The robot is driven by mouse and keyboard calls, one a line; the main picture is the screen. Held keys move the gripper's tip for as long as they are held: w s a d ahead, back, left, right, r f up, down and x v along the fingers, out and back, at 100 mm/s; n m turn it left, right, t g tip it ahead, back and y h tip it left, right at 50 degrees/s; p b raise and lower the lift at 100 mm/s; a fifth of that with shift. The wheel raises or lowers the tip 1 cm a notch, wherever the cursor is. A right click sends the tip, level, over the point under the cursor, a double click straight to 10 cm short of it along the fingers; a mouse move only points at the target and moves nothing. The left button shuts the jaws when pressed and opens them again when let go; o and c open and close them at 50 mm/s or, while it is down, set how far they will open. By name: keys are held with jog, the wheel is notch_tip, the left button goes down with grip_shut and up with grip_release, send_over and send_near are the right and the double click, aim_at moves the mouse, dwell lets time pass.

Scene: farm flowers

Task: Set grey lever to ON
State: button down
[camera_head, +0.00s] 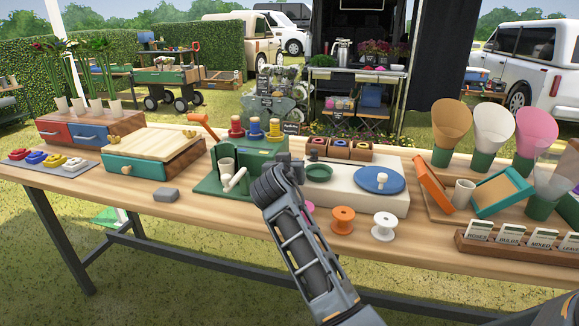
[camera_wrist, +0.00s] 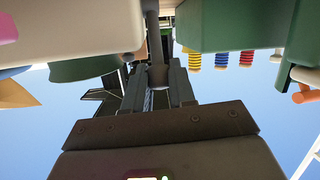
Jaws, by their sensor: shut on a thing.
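The grey lever (camera_wrist: 153,30) shows in the wrist view as a dark grey rod between my fingers. It stands in the gap between a pale box on the left and a green machine on the right. My gripper (camera_wrist: 159,78) is shut on the lever's end, with one finger on each side. In the head view my wrist hides the fingers and the lever, in front of the green machine (camera_head: 212,186) and beside the white box (camera_head: 340,196). I cannot read an ON mark or tell which way the lever is set.
An orange spool (camera_head: 342,220) and a white spool (camera_head: 384,226) stand near the front table edge. A blue disc (camera_head: 379,180) lies on the white box. A grey block (camera_head: 166,195) sits at the left. The wooden table (camera_head: 120,200) has clear room around that block.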

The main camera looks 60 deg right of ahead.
jog(key=shift+a+f, duration=0.1)
jog(key=shift+f, duration=0.15)
jog(key=c, duration=1.3)
grip_release()
jog(key=shift+o, duration=0.4)
jog(key=shift+r, duration=0.1)
jog(key=shift+a, duration=0.1)
jog(key=v, duration=0.7)
jog(key=shift+a, duration=0.25)
jog(key=shift+s+a, duration=0.1)
jog(key=shift+s, duration=0.05)
